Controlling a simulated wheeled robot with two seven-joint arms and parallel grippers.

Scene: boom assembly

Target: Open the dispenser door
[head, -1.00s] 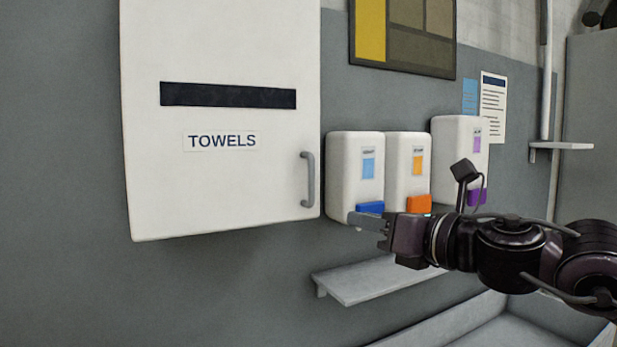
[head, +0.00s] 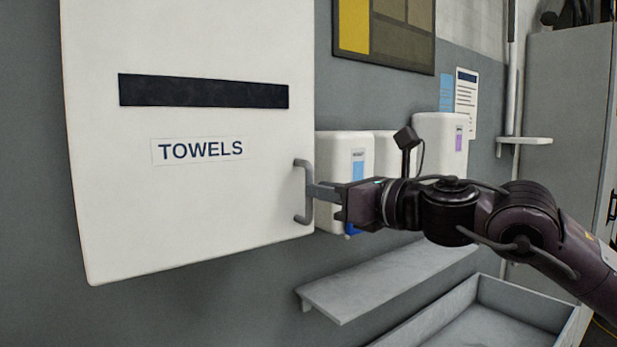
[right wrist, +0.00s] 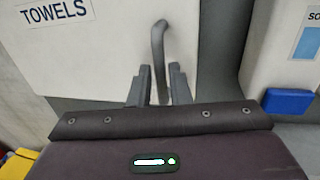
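The white towel dispenser door (head: 200,205), labelled TOWELS, fills the left of the head view and looks shut. Its grey vertical bar handle (head: 306,192) is at the door's right edge; in the right wrist view the handle (right wrist: 158,50) runs down toward the space between the fingers. My right gripper (head: 318,191) is at the handle, coming from the right. In the right wrist view the right gripper (right wrist: 160,85) has its two fingers apart, one each side of the handle's line. I cannot tell whether they touch it. My left gripper is not in view.
White soap dispensers (head: 333,170) hang just right of the door, partly behind my right arm. A grey shelf (head: 375,280) is below them, with a grey basin (head: 520,310) at the lower right. Wall below the door is clear.

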